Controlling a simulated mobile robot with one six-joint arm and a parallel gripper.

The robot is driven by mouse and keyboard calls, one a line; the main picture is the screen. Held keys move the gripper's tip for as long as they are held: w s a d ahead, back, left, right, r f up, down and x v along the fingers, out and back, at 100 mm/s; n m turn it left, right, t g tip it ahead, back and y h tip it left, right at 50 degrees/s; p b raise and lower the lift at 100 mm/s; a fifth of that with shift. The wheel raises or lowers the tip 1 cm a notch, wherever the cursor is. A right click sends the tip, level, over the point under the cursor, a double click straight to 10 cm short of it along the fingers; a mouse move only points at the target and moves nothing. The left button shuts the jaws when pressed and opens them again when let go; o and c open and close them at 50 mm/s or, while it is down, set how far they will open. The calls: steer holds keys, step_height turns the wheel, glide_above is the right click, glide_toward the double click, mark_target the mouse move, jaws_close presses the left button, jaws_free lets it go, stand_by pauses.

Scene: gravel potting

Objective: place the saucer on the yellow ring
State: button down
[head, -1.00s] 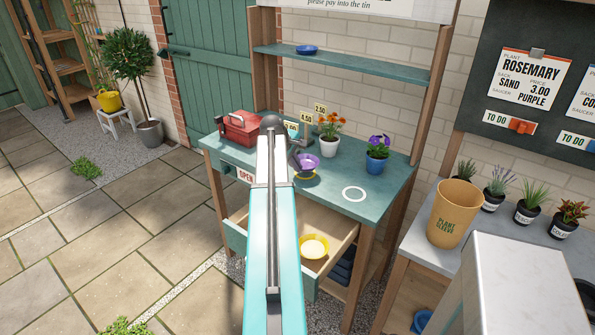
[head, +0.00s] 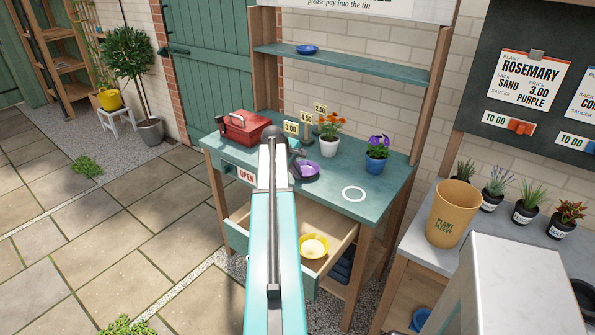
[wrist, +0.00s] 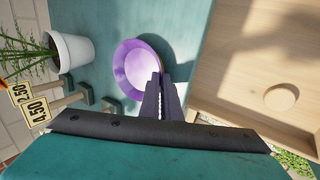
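The purple saucer (head: 306,169) is low at the green bench top, over the spot of the yellow ring. In the wrist view the saucer (wrist: 134,68) looks nearly level, and my gripper (wrist: 161,76) has its dark fingers close together on its right rim. A thin sliver of the yellow ring (wrist: 161,61) shows past the rim; the saucer hides the rest. I cannot tell whether the saucer fully touches the bench. In the head view my arm covers most of the gripper.
Below, an open drawer (head: 345,238) holds a yellow saucer (head: 314,247). The bench is clear around the white ring.

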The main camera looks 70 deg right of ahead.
steer(key=shift+f, duration=0.15)
steer(key=c, duration=2.3)
jaws_free()
steer(key=shift+a+r, duration=0.1)
steer(key=shift+r, duration=0.15)
steer(key=shift+b+v, duration=1.1)
steer(key=shift+v, duration=4.75)
